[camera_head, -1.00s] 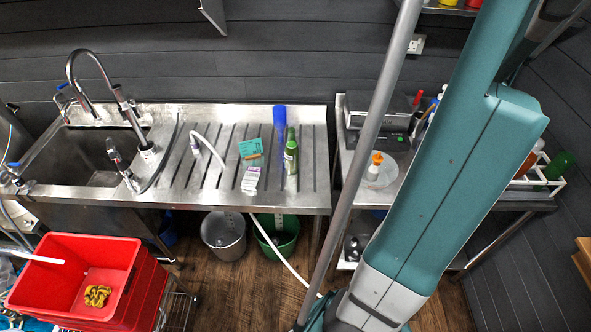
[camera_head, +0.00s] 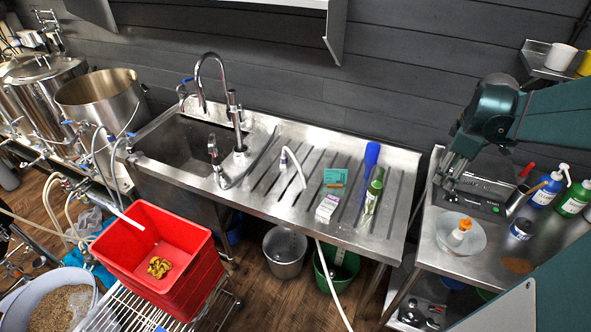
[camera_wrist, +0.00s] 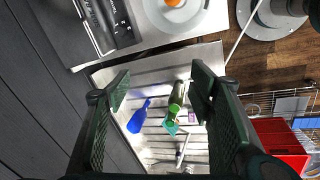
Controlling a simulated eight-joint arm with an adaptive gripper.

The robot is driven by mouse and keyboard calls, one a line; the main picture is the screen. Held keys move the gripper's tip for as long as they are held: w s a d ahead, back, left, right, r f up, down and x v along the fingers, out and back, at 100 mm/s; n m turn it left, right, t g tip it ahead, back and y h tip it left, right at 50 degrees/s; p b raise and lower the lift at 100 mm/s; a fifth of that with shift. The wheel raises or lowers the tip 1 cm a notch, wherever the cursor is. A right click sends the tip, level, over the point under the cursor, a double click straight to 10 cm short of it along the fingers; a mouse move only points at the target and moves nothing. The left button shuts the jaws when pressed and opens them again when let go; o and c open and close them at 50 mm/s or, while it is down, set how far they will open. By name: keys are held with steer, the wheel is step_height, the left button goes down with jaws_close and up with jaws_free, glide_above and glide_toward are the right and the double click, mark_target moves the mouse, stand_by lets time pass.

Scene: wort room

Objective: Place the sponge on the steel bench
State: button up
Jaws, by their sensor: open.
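A small teal block with an orange-brown edge, which looks like the sponge (camera_head: 335,177), lies on the ribbed draining board (camera_head: 300,205) of the sink unit. It also shows in the wrist view (camera_wrist: 171,128), partly beside the green bottle. The steel bench (camera_head: 455,268) stands to the right of the sink unit, across a narrow gap. My gripper (camera_head: 446,188) is over the back left part of this bench, apart from the sponge. In the wrist view my gripper (camera_wrist: 160,88) is open and empty, with the draining board beyond its fingers.
The bench holds a dark device (camera_head: 480,197), a bowl with an orange-capped bottle (camera_head: 461,233) and pump bottles. A red crate (camera_head: 160,255) stands front left.

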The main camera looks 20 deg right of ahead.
steer(key=w+a+r+m+t, duration=0.1)
steer(key=w+a+r, duration=0.15)
steer(key=a, duration=0.95)
steer(key=w+a+r+m+t, duration=0.1)
steer(key=w+a+m+t, duration=0.15)
steer(key=a, duration=1.05)
steer(key=s+a+m+t+y, duration=0.1)
steer(key=a, duration=0.9)
steer(key=s+a+m+y, duration=0.1)
steer(key=s+a, duration=0.1)
steer(key=a, duration=0.7)
steer(key=shift+s+a+f+t, duration=0.2)
steer(key=shift+s+a+t, duration=0.1)
steer(key=shift+a+t, duration=0.1)
